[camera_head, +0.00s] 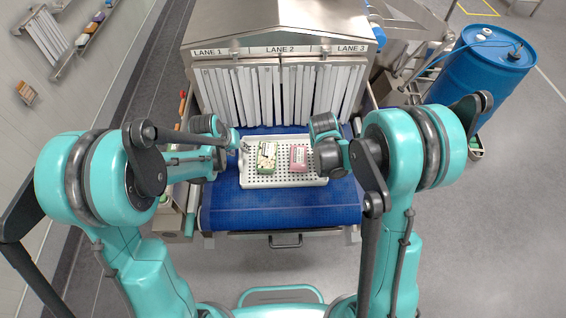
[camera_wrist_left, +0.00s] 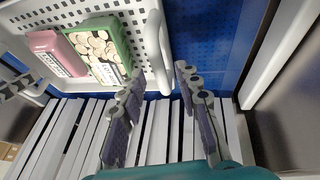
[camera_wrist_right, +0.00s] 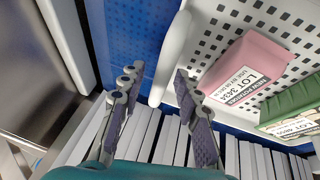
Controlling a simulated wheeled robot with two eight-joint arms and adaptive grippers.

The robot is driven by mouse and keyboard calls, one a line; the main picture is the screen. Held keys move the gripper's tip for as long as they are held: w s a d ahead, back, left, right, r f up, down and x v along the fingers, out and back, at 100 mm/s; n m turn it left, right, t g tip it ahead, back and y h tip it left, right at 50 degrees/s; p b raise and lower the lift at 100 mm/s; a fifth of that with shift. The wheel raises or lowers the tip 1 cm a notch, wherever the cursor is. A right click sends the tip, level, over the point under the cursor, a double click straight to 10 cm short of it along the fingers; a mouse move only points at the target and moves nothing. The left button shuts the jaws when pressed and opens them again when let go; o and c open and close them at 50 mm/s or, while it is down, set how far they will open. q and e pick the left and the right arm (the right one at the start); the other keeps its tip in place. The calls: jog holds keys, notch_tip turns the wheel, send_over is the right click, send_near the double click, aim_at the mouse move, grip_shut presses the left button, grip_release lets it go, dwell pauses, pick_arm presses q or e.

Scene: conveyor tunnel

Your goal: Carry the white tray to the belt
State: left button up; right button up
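The white perforated tray (camera_head: 270,181) is over the blue belt (camera_head: 280,211), in front of the strip curtain, and looks level and resting on it. It holds a green pack (camera_head: 267,156) and a pink pack (camera_head: 299,158). My left gripper (camera_wrist_left: 160,72) is open at the tray's left end, with the white handle (camera_wrist_left: 162,50) between its fingers. My right gripper (camera_wrist_right: 157,75) is open at the right end, with that handle (camera_wrist_right: 171,55) between its fingers. In the head view, the right fingertips are hidden behind the gripper body.
A tunnel hood with lane labels (camera_head: 280,50) and white strip curtains (camera_head: 280,95) stands behind the tray. A blue drum (camera_head: 478,75) stands at the far right. The belt is bare in front of the tray. Metal side rails flank the belt.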

jog(key=shift+s+r, duration=0.1)
pick_arm(q)
jog(key=v, duration=0.9)
pick_arm(e)
jog(key=v, duration=1.2)
pick_arm(q)
jog(key=shift+s, duration=0.15)
